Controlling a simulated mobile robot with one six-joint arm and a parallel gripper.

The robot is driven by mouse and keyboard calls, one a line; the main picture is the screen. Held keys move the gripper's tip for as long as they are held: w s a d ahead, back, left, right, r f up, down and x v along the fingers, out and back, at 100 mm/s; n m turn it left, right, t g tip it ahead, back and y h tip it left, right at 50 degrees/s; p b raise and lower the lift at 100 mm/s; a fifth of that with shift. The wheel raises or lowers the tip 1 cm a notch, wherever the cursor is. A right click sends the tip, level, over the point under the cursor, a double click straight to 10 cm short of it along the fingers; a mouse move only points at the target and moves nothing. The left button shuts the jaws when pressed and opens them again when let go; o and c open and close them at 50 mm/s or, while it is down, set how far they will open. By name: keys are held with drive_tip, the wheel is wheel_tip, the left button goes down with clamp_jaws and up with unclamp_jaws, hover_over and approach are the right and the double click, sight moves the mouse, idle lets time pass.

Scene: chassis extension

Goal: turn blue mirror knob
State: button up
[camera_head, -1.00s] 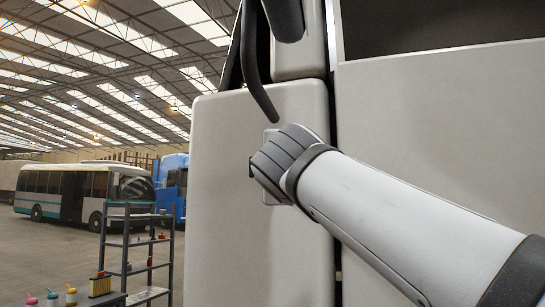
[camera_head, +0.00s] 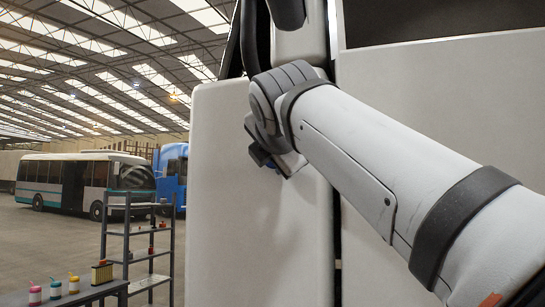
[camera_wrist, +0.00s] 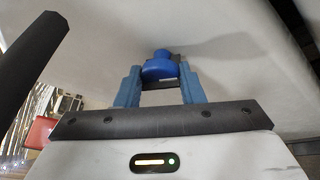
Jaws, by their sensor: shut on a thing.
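The blue mirror knob (camera_wrist: 161,68) sticks out of a pale panel in the wrist view. It sits between the two blue fingers of my gripper (camera_wrist: 158,78), which are shut on it. In the head view my gripper (camera_head: 266,158) is against the white vehicle panel (camera_head: 235,230), below the dark mirror bar. My own wrist and arm hide most of the fingers and the knob there.
A dark bar (camera_wrist: 30,65) stands close at the left of the wrist view. In the head view, a shelf rack (camera_head: 140,245) and a bench with small bottles (camera_head: 73,284) are at lower left. A bus (camera_head: 80,185) and blue truck (camera_head: 172,180) stand behind.

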drive_tip(key=shift+f, duration=0.3)
drive_tip(key=o, duration=0.9)
drive_tip(key=shift+r, duration=0.15)
drive_tip(key=shift+o, duration=0.2)
drive_tip(key=s+r+b, duration=0.1)
drive_tip(key=s, duration=0.6)
drive_tip(key=shift+s+d+r+b, duration=0.2)
drive_tip(key=shift+s+r+b, duration=0.05)
drive_tip(key=shift+s+b, duration=0.1)
